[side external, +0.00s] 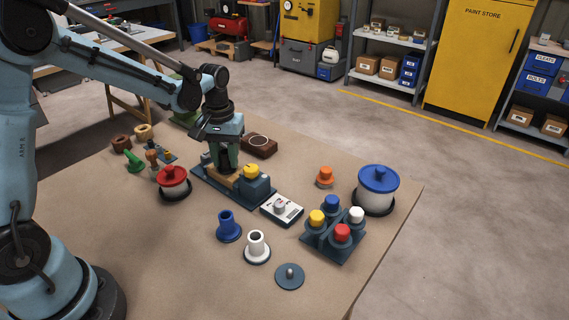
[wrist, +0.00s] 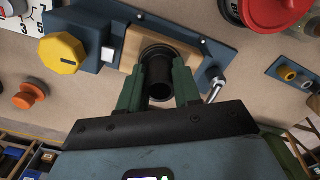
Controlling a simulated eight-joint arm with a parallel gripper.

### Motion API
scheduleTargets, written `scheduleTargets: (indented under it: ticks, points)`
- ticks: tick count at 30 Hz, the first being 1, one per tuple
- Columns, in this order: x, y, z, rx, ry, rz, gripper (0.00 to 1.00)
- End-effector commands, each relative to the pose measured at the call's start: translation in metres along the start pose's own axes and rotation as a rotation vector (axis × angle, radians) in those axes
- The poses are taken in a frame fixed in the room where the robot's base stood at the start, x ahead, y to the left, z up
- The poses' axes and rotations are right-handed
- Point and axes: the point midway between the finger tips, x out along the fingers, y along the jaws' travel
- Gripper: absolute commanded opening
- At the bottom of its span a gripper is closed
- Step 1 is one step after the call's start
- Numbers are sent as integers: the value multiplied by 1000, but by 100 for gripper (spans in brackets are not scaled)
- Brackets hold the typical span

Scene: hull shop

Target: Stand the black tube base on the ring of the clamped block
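The black tube base (wrist: 159,75) is between the two green fingers of my gripper (wrist: 159,92), which press on it from both sides. In the side view my gripper (side external: 225,160) is low over the clamped block (side external: 222,182), pointing down. The pale wooden clamped block also shows in the wrist view (wrist: 131,47), with the tube's dark round flange over its middle. The tube looks upright. The block's ring is hidden under the flange, and I cannot tell whether the tube touches it. The block sits in a dark blue clamp fixture (wrist: 102,18) with a yellow knob (wrist: 62,54).
A dark brown block with a white ring (side external: 259,145) lies behind the fixture. A red-lidded pot (side external: 173,178) stands to the left. A white dial box (side external: 282,209), blue tube (side external: 228,227) and white tube (side external: 257,247) are in front. The front left tabletop is clear.

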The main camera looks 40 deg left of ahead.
Motion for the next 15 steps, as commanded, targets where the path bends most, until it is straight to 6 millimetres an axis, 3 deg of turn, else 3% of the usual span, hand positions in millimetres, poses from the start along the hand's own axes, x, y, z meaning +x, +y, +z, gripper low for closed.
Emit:
scheduleTargets:
  ticks: [10, 15]
  points:
    - [-1, 0, 0, 0, 0, 0, 42]
    - [-10, 0, 0, 0, 0, 0, 42]
